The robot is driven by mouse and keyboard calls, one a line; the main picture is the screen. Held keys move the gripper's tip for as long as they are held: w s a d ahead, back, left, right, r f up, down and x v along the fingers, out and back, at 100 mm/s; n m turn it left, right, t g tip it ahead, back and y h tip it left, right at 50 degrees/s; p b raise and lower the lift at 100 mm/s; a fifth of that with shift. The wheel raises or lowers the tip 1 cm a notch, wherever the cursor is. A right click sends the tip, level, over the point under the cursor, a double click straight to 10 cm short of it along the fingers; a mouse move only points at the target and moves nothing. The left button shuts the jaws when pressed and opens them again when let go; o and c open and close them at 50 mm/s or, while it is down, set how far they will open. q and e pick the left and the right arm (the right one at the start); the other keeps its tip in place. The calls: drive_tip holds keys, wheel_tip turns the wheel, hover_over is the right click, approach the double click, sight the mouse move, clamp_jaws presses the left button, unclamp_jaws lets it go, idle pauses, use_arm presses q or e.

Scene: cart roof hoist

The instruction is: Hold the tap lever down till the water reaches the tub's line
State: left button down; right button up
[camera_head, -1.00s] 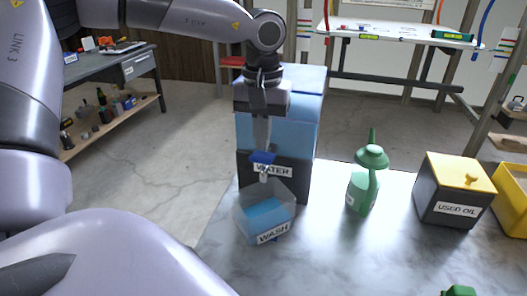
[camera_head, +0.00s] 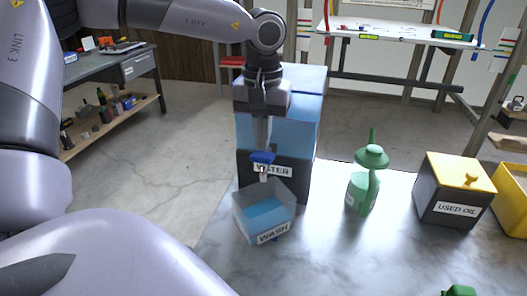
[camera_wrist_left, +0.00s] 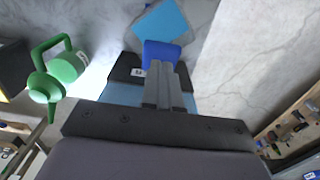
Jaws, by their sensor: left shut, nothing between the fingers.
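The water tank (camera_head: 290,135), blue above a dark base labelled WATER, stands at the table's far left edge. Its tap has a blue lever (camera_head: 263,157), also seen in the left wrist view (camera_wrist_left: 160,54). My left gripper (camera_head: 262,146) is shut and empty, fingertips pointing down at the lever; they appear to touch it. A clear tub (camera_head: 241,222) labelled WASH stands below the tap with blue water inside. The tub's line cannot be made out, nor a stream from the spout. My right gripper is out of view.
A green oil can (camera_head: 363,193) stands right of the tank. A dark and yellow USED OIL box (camera_head: 445,190) and a yellow bin (camera_head: 512,198) stand at the right. The marbled table (camera_head: 340,255) is clear in front of the can.

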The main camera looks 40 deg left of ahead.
sight(262, 154)
use_arm(q)
drive_tip(key=shift+f+b, duration=1.75)
drive_tip(key=shift+f, duration=0.5)
drive_tip(key=shift+r, duration=0.1)
idle(5.7)
